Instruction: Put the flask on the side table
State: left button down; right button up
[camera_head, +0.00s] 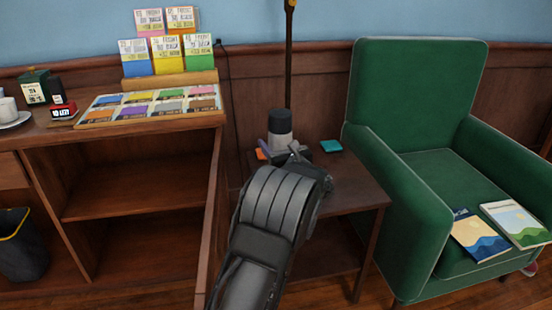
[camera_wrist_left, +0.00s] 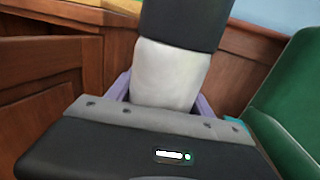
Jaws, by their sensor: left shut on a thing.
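The flask (camera_head: 280,123) has a dark top and a pale lower body, and it stands roughly upright over the back left part of the side table (camera_head: 357,192). My left gripper (camera_head: 281,152) is shut on it. In the left wrist view the flask's white body (camera_wrist_left: 168,75) sits between the purple fingers, with its dark top above. The flask's base is hidden behind my gripper, so I cannot tell whether it touches the tabletop. My right gripper is not in view.
A teal item (camera_head: 331,146) lies at the back of the side table. The green armchair (camera_head: 420,170), holding two books, is on the right. A wooden bookcase (camera_head: 150,165) with card displays is on the left. A dark pole (camera_head: 289,60) rises behind the flask.

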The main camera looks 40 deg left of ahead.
pick_arm(q)
jog(key=shift+f+b, duration=0.7)
jog(key=shift+f, duration=1.6)
jog(key=shift+c, duration=2)
grip_release()
jog(key=shift+f, duration=0.15)
jog(key=shift+s+d, duration=0.15)
jog(key=shift+d, duration=0.35)
jog(key=p+v, duration=0.2)
jog(key=v, duration=0.9)
jog(key=shift+s, duration=0.1)
